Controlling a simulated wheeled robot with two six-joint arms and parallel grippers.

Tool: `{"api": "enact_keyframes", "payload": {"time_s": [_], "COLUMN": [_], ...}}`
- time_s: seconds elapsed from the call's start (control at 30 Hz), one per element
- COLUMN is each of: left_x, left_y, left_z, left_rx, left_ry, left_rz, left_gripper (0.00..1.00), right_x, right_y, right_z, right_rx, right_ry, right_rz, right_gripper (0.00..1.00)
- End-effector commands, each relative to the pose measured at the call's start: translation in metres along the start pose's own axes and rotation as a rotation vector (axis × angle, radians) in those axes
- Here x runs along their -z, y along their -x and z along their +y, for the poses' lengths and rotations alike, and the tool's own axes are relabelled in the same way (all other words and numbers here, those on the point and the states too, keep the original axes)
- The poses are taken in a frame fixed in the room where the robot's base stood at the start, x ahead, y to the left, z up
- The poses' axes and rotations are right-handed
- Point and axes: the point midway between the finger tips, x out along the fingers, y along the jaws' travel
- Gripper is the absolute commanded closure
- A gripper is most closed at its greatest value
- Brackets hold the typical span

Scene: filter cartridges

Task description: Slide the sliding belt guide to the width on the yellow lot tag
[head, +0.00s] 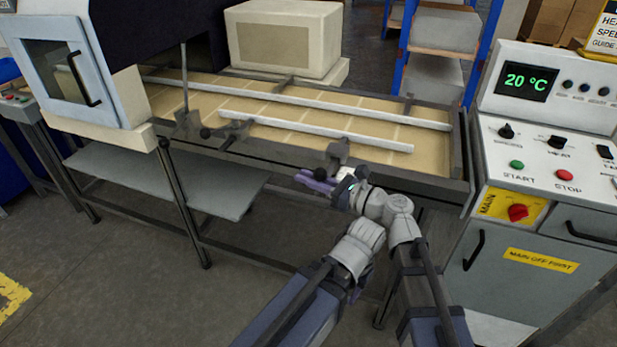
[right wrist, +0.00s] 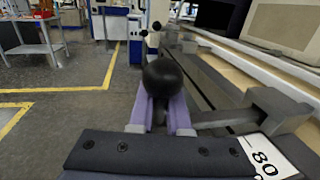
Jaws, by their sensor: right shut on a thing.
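The sliding belt guide is the nearer white rail (head: 315,130) over the tan belt, with brackets at the belt's front edge. One bracket (head: 338,152) ends in a black ball knob (head: 320,173); another black knob (head: 205,132) is further left. My right gripper (head: 312,181) is shut on the near knob. In the right wrist view the knob (right wrist: 166,75) sits between the purple fingers (right wrist: 160,112). I cannot make out a yellow lot tag.
A longer white rail (head: 300,100) runs along the belt's far side. A control cabinet (head: 535,170) stands close on the right, with a red main switch (head: 518,212). A machine with a glass door (head: 65,75) is at left. A grey shelf (head: 165,180) lies below the belt.

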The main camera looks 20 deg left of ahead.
Motion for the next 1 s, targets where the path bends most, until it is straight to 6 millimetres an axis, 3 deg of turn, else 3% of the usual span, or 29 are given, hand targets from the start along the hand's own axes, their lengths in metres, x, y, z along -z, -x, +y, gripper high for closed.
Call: {"api": "enact_keyframes", "payload": {"time_s": [0.37,0.67,0.97,1.0], "left_x": [0.000,0.000,0.000,0.000], "left_y": [0.002,0.002,0.001,0.001], "left_z": [0.000,0.000,0.000,0.000], "left_rx": [0.000,0.000,0.000,0.000], "left_ry": [0.000,0.000,0.000,0.000], "left_rz": [0.000,0.000,0.000,0.000], "left_gripper": [0.50,0.50,0.50,0.50], "right_x": [-0.004,-0.004,-0.004,-0.004], "right_y": [-0.002,-0.013,-0.011,-0.011], "right_z": [-0.006,-0.057,-0.055,-0.055], "right_rx": [0.001,0.003,-0.001,-0.001], "right_ry": [-0.006,-0.006,-0.006,-0.006], "right_rz": [-0.011,-0.011,-0.011,-0.011], "right_gripper": [1.00,1.00,1.00,0.81]}}
